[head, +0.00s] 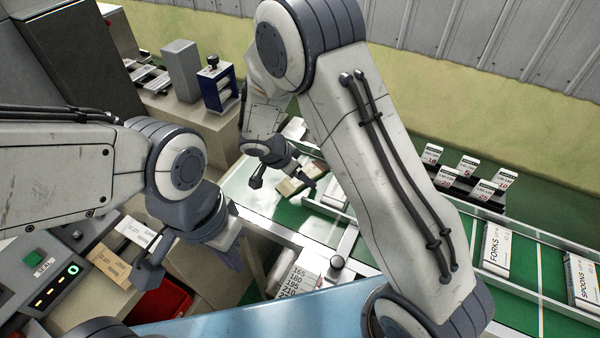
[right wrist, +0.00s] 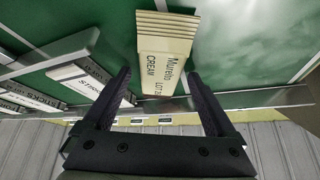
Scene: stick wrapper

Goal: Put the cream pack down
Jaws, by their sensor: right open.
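The cream pack (right wrist: 165,50), a tan stack of flat packs with a "Murelo CREAM" label, lies on the green conveyor belt in the right wrist view. In the head view the cream pack (head: 287,187) shows under my right gripper (head: 282,176). My right gripper (right wrist: 159,78) is open, its fingers apart on either side of the pack's near end. Whether a finger touches the pack is unclear. My left gripper (head: 192,268) has its fingers spread, beside the machine at the lower left, with nothing seen between them.
A white-labelled pack (head: 135,231) lies at the sealing machine (head: 45,275). A red bin (head: 165,300) stands below my left gripper. Boxes marked forks (head: 497,250) and spoons (head: 582,280) lie along the belt.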

